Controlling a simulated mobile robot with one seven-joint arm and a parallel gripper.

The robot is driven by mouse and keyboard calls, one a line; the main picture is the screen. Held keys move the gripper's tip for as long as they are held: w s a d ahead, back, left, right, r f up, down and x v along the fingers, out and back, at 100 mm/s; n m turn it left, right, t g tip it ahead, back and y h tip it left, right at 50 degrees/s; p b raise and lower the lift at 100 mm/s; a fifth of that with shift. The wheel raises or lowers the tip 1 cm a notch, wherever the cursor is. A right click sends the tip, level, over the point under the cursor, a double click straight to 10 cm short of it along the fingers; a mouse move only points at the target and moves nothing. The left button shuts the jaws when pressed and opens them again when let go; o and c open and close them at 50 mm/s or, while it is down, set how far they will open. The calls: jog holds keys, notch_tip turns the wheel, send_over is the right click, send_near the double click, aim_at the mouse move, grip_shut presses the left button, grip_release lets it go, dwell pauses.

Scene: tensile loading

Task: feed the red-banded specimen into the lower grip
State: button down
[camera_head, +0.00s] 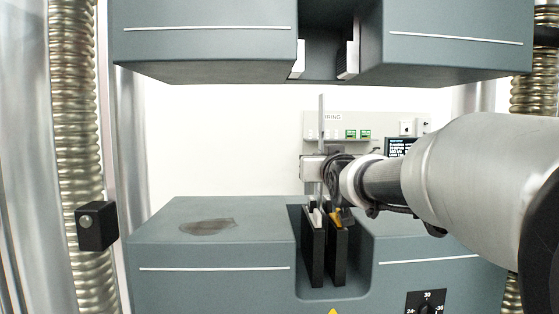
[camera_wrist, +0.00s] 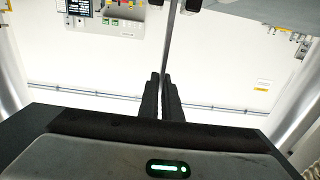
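The specimen (camera_head: 321,112) is a thin, upright grey strip in the head view. It rises above my gripper (camera_head: 324,172), and its lower part runs down towards the slot of the lower grip (camera_head: 215,250). Two dark jaw plates (camera_head: 313,248) stand in that slot, with a narrow gap between them. I cannot tell whether the strip's lower end is between the plates. In the wrist view my two black fingers (camera_wrist: 161,82) are close together on the strip (camera_wrist: 170,38). No red band shows; the fingers hide part of the strip.
The upper grip (camera_head: 205,45) hangs above with its open slot over the strip. Ribbed columns (camera_head: 75,150) flank the machine. A grey panel with green modules (camera_head: 365,124) stands behind. A dark patch (camera_head: 208,227) marks the lower grip's top. Free room lies left of the strip.

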jog(key=shift+r, duration=0.1)
jog(key=c, duration=1.9)
grip_release()
jog(key=shift+f, duration=0.25)
jog(key=s, duration=1.6)
jog(key=s+f+g, duration=0.6)
jog(key=s+f, duration=0.4)
jog(key=f, duration=0.3)
jog(key=s+f+g, duration=0.6)
jog(key=s+f, duration=0.4)
jog(key=f, duration=0.3)
notch_tip(320, 180, up, 22)
jog(key=p, duration=2.3)
jog(key=shift+s, duration=0.25)
